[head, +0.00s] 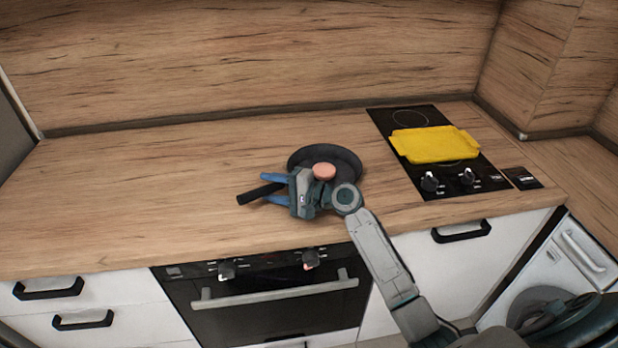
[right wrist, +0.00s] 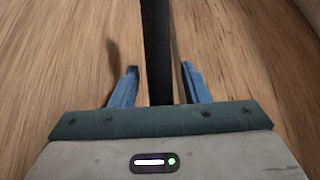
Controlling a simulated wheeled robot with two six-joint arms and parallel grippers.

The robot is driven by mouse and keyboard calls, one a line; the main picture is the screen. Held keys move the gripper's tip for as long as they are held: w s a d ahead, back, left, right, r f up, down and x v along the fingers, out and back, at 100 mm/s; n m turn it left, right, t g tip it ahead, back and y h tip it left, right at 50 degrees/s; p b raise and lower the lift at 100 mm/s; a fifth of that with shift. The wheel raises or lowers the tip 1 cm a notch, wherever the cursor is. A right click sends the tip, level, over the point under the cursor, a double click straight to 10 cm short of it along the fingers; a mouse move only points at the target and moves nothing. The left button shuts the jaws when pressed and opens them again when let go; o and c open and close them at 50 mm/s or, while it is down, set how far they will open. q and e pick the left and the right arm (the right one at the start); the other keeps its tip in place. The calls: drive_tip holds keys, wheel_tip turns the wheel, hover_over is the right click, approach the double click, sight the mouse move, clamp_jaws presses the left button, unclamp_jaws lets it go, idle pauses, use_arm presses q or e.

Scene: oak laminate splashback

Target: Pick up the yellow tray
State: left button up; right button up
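The yellow tray (head: 436,144) lies on the black cooktop (head: 384,120) at the right of the counter, covering part of it. My right gripper (head: 265,188) is well to the left of the tray, over the counter by a dark frying pan (head: 345,157). Its blue fingers are apart, one on each side of the pan's black handle (head: 245,196). In the right wrist view the handle (right wrist: 157,40) runs between the fingers (right wrist: 159,72), with gaps at both sides. My left gripper is not in view.
A round pink item (head: 324,171) shows at the pan, partly behind my right gripper. Two knobs (head: 430,181) stand at the cooktop's front, near the tray. The wooden counter (head: 130,190) is clear on the left. A wooden splashback (head: 250,50) rises behind.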

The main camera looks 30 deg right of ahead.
clamp_jaws()
drive_tip(key=shift+r, duration=0.1)
